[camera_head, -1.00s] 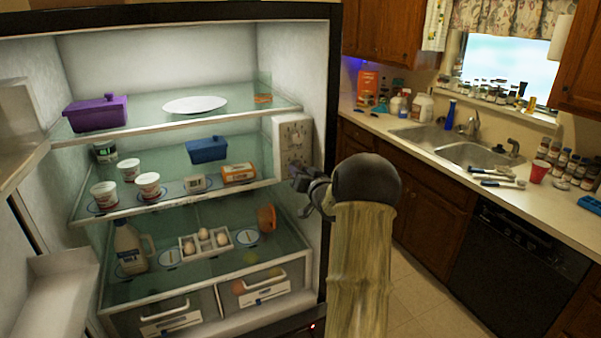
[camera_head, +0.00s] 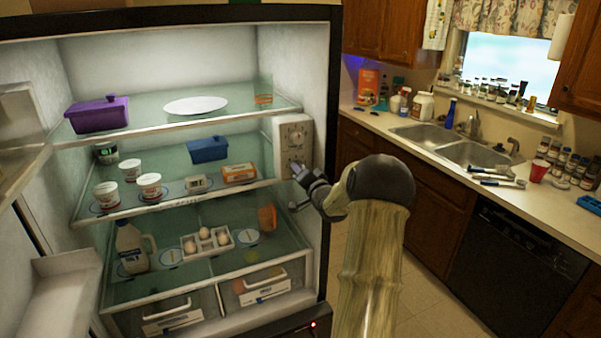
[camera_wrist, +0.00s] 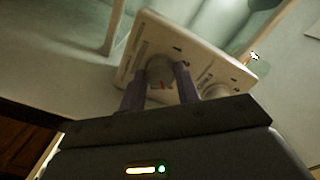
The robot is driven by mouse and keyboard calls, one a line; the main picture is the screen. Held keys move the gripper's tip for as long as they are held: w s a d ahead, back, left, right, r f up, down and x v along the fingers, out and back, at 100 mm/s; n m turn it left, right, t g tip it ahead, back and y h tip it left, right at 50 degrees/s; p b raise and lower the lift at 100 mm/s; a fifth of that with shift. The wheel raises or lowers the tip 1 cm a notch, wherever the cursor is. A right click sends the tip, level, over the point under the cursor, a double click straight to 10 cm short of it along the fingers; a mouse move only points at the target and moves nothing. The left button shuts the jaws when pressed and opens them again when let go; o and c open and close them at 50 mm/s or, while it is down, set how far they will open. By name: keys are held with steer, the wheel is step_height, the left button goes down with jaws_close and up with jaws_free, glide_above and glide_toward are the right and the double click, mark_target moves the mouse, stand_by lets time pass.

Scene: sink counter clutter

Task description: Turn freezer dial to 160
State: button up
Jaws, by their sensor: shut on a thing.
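A pale control panel (camera_head: 292,128) is fixed to the fridge's right inner wall, with an upper dial (camera_head: 296,135) and a lower dial behind my fingers. My gripper (camera_head: 297,168) is at the lower part of this panel, reaching in from the right. In the wrist view, its two fingers stand on either side of a round dial (camera_wrist: 162,72) with a red mark and are shut on it. A second round dial (camera_wrist: 215,91) shows to the right on the panel (camera_wrist: 205,48). The labels are too small to read, so I cannot tell which is named freezer.
Shelves left of the panel hold a purple container (camera_head: 100,117), a white plate (camera_head: 196,106), a blue container (camera_head: 208,150), an orange box (camera_head: 239,173) and several tubs. A milk jug (camera_head: 131,248) and an egg carton (camera_head: 206,242) stand lower. The sink counter is at right.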

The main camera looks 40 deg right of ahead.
steer(key=o, duration=1)
steer(key=shift+s, duration=0.1)
steer(key=b+v, duration=0.5)
steer(key=v, duration=1.2)
steer(key=shift+s+a+b, duration=0.1)
steer(key=shift+b, duration=0.25)
